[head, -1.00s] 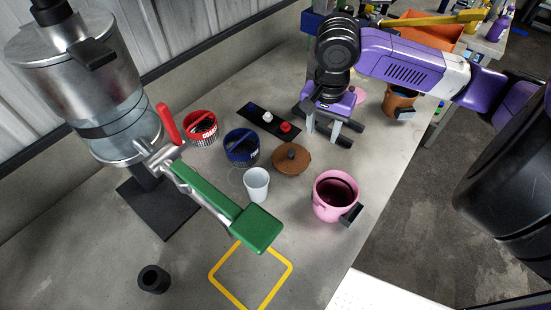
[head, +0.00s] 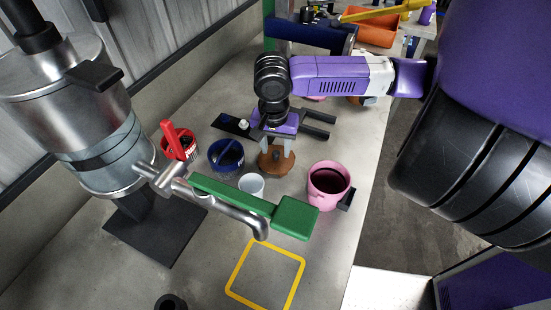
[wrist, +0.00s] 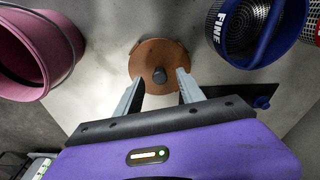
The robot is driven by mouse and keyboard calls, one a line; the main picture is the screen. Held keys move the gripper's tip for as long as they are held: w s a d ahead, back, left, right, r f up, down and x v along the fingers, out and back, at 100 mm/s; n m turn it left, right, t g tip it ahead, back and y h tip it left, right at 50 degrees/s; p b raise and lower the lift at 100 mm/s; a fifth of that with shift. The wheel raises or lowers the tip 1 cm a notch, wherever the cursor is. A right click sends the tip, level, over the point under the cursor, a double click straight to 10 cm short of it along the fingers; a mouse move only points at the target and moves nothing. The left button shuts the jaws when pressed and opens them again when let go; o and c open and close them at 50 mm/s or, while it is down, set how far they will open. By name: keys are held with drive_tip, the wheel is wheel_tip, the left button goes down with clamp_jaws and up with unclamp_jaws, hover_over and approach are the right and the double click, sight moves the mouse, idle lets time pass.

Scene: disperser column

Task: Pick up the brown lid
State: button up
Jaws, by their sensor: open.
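The brown lid (head: 281,161) is a round disc with a dark knob on top, lying on the grey bench. In the head view my gripper (head: 276,150) is over it, fingers pointing down, hiding part of the lid. In the wrist view the lid (wrist: 158,52) shows between and just past the tips of my open gripper (wrist: 156,84). The dark knob (wrist: 159,76) sits between the two fingertips, with a gap on both sides. I cannot tell how far the tips are above the lid.
A pink pot (head: 328,186) stands right of the lid, a white cup (head: 252,185) in front, and a blue basket (head: 226,156) and red basket (head: 181,145) to the left. A yellow square outline (head: 266,276) marks clear bench.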

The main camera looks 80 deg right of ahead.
drive_tip(key=shift+f, duration=0.6)
clamp_jaws()
